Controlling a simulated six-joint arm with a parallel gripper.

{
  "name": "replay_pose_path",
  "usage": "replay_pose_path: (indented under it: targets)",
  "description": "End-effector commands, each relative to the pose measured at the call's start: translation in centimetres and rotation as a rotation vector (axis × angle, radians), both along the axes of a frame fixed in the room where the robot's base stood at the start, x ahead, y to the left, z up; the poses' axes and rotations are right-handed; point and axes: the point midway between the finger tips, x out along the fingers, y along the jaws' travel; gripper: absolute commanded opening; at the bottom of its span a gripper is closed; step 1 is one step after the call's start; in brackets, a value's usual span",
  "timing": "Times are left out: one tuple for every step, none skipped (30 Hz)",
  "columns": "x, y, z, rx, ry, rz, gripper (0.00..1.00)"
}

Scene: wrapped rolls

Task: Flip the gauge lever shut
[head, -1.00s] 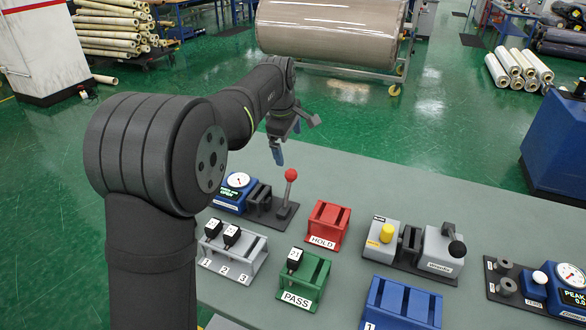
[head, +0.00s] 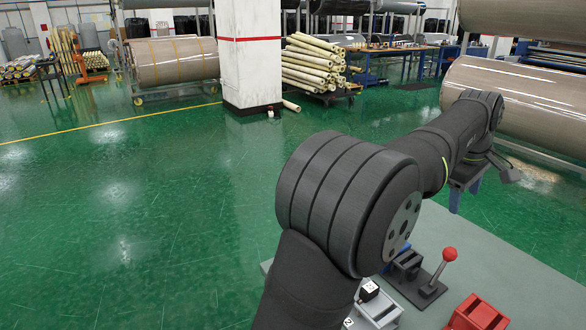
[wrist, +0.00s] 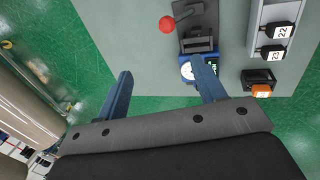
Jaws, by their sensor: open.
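The gauge lever (head: 438,270) stands up from a dark base plate with a red ball on top, leaning slightly right in the head view. In the wrist view its red ball (wrist: 167,24) is at the top, just beyond my fingers. The blue gauge unit with a white dial (wrist: 187,71) and a dark clamp (wrist: 198,42) lies beside the lever; my right finger partly covers it. In the head view my arm hides part of the gauge. My gripper (wrist: 162,67) is open and empty, its blue fingers wide apart. In the head view my gripper (head: 466,192) hangs above the table, beyond the lever.
A grey rack (wrist: 258,35) with black numbered plugs stands right of the gauge in the wrist view. A black and orange piece (wrist: 262,91) is near the table edge. A red block (head: 478,314) is near the lever. Open green floor lies beyond the table.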

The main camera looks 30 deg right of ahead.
Motion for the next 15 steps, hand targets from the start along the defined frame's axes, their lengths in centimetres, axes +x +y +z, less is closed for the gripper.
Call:
replay_pose_path:
  targets:
    - [0.0, 0.0, 0.0, 0.000, 0.000, 0.000, 0.53]
    - [0.0, 0.0, 0.0, 0.000, 0.000, 0.000, 0.47]
    - [0.0, 0.0, 0.0, 0.000, 0.000, 0.000, 0.39]
    - [0.0, 0.0, 0.0, 0.000, 0.000, 0.000, 0.33]
    - [0.0, 0.0, -0.1, 0.001, 0.002, -0.002, 0.27]
    - [0.0, 0.0, -0.3, 0.003, 0.006, -0.007, 0.20]
    - [0.0, 0.0, -0.5, 0.005, 0.012, -0.014, 0.14]
    - [0.1, 0.0, -0.8, 0.008, 0.019, -0.023, 0.08]
    - [0.1, 0.0, -1.3, 0.012, 0.036, -0.041, 0.00]
    - [0.2, 0.1, -1.9, 0.017, 0.050, -0.057, 0.00]
    - [0.2, 0.1, -2.5, 0.020, 0.070, -0.077, 0.00]
    - [0.3, 0.2, -3.5, 0.025, 0.100, -0.110, 0.00]
    - [0.3, 0.2, -4.2, 0.026, 0.125, -0.137, 0.00]
    - [0.4, 0.3, -5.0, 0.025, 0.153, -0.166, 0.00]
    - [0.5, 0.4, -6.1, 0.021, 0.194, -0.207, 0.00]
